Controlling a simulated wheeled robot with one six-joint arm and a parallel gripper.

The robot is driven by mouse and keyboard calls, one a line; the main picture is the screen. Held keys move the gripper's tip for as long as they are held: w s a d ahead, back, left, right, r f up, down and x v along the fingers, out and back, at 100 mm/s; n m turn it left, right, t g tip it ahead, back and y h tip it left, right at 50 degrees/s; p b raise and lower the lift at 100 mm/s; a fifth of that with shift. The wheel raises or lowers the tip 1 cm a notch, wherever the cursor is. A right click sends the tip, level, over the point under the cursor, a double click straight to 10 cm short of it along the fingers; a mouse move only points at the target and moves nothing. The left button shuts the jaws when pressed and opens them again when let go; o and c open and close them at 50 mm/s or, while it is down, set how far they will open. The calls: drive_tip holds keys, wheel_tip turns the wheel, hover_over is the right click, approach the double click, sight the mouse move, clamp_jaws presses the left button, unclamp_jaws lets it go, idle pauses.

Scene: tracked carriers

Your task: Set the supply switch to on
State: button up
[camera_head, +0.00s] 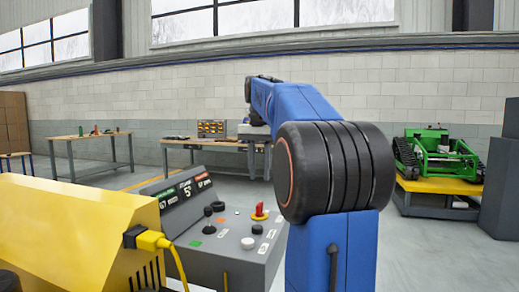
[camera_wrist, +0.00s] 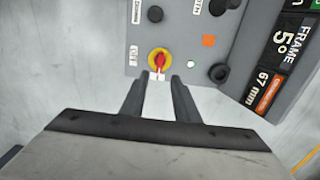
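The supply switch is most likely the red rotary handle on a yellow round base (camera_wrist: 159,58), on the grey sloped control panel (camera_wrist: 190,25). It also shows in the head view (camera_head: 260,212). In the wrist view its red handle points toward my gripper (camera_wrist: 160,76). My gripper is open, with its two dark fingertips apart near the switch, one on each side of the handle's end. I cannot tell whether they touch it. The label markings by the switch are too small to read.
The panel also carries black knobs (camera_wrist: 218,72), an orange square (camera_wrist: 208,41) and a display (camera_head: 186,190). A yellow housing with a yellow cable (camera_head: 152,240) stands at the left. A green tracked machine (camera_head: 440,155) sits on a yellow-topped stand at the right. Workbenches stand behind.

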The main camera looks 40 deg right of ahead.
wheel_tip(320, 180, up, 8)
drive_tip(key=shift+f, duration=0.2)
drive_tip(key=shift+s, duration=0.1)
idle(0.6)
